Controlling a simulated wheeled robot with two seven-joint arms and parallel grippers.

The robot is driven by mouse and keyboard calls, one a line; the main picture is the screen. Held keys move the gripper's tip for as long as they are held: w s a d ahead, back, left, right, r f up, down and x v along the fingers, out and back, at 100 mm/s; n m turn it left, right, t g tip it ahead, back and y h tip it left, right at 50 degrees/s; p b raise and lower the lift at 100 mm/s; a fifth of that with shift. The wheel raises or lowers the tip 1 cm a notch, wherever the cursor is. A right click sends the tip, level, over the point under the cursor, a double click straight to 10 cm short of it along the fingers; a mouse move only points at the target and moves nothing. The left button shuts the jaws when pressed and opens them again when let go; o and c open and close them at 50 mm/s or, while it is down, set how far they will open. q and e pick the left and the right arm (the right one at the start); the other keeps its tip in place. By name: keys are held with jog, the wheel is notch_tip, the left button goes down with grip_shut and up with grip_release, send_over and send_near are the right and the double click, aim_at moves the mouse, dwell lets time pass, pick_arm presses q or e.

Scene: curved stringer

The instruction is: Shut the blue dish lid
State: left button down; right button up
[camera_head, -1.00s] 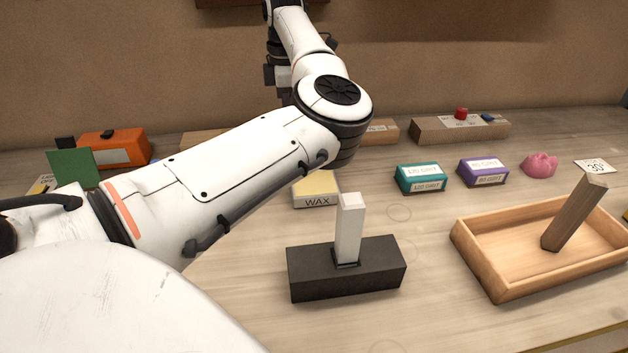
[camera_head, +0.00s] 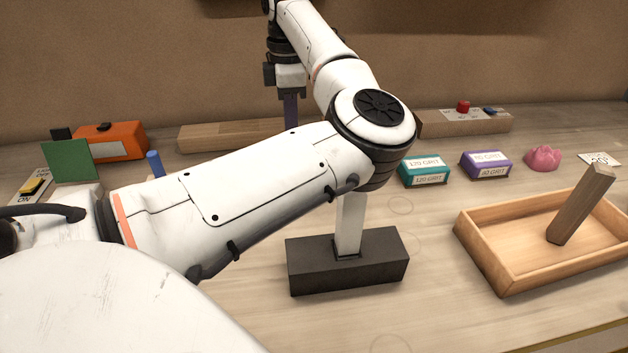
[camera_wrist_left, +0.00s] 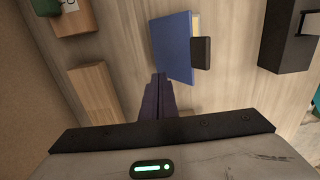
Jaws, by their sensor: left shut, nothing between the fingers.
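The blue lid (camera_wrist_left: 174,48) shows in the left wrist view as a flat blue panel, with a cream strip along its right edge and a small dark block at that edge. I cannot tell its opening angle. In the head view my left arm hides most of that area. My left gripper (camera_wrist_left: 160,80) is shut and empty, its dark fingertips close to the lid's lower left edge; I cannot tell whether they touch. It also shows in the head view (camera_head: 290,112), pointing down at the back. My right gripper is not in view.
A wooden block (camera_head: 225,135) stands behind, near an orange box (camera_head: 112,140) and a green panel (camera_head: 70,160). A black base (camera_head: 347,270) with a white post is in front. Teal (camera_head: 424,173) and purple (camera_head: 486,166) boxes and a wooden tray (camera_head: 510,283) are right.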

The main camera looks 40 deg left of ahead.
pick_arm(q)
notch_tip(320, 180, up, 7)
jog(key=p, duration=0.4)
dwell(1.0)
